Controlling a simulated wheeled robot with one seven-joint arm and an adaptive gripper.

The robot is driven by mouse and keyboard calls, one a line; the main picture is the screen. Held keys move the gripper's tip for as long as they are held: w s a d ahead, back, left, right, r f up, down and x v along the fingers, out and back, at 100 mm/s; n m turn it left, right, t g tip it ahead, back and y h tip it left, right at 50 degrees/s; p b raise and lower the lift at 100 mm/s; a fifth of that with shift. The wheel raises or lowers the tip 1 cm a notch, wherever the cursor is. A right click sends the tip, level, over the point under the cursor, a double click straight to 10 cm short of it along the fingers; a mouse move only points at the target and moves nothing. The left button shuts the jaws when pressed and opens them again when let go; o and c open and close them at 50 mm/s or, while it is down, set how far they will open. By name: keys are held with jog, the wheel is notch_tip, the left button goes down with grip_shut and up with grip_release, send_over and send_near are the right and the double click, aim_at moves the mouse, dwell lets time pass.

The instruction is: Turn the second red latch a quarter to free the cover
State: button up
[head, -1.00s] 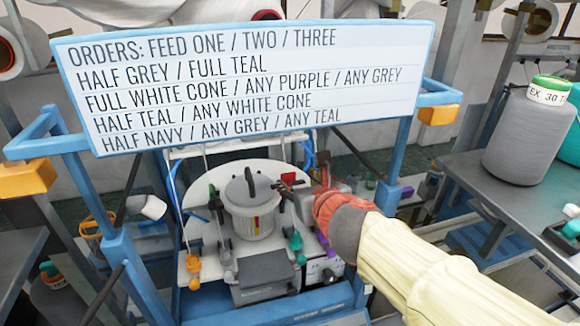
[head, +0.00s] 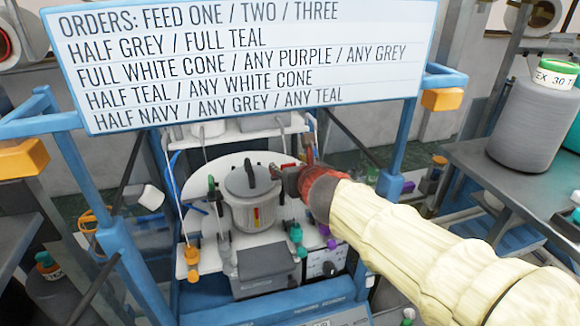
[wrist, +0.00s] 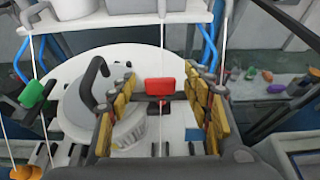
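A red latch (wrist: 160,87) stands on a dark stem in the wrist view, between and beyond my fingers. My gripper (wrist: 162,98) is open, with yellow-padded fingers on both sides of the latch and a visible gap to each. In the head view my gripper (head: 280,172) is at the right edge of the round grey cover (head: 248,180) and hides the latch there. The cover has a dark handle and sits on a white ribbed canister (head: 252,214). A second red latch cannot be made out.
A green-topped post (wrist: 35,95) and an orange knob (head: 192,254) stand left of the canister. A grey box (head: 266,265) is in front. A white shelf (wrist: 110,24) crosses above. The blue frame and the orders sign (head: 240,60) surround the work area.

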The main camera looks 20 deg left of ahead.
jog(key=shift+c, duration=1.2)
jog(key=c, duration=0.9)
jog(key=shift+w+d+r+n+g+y+p, duration=0.15)
jog(key=shift+n+g+y+p, duration=0.15)
jog(key=shift+n+y+p, duration=0.25)
jog(key=shift+w+d+n+g+y+p, duration=0.1)
jog(key=shift+n+g+y+p, duration=0.2)
jog(key=shift+p, duration=0.35)
jog(key=shift+n+g+y+p, duration=0.7)
jog(key=shift+n+y, duration=0.15)
jog(key=shift+n, duration=0.2)
jog(key=shift+n+g+y, duration=0.3)
jog(key=shift+n+g, duration=0.1)
jog(key=o, duration=1.2)
jog(key=shift+c, duration=0.2)
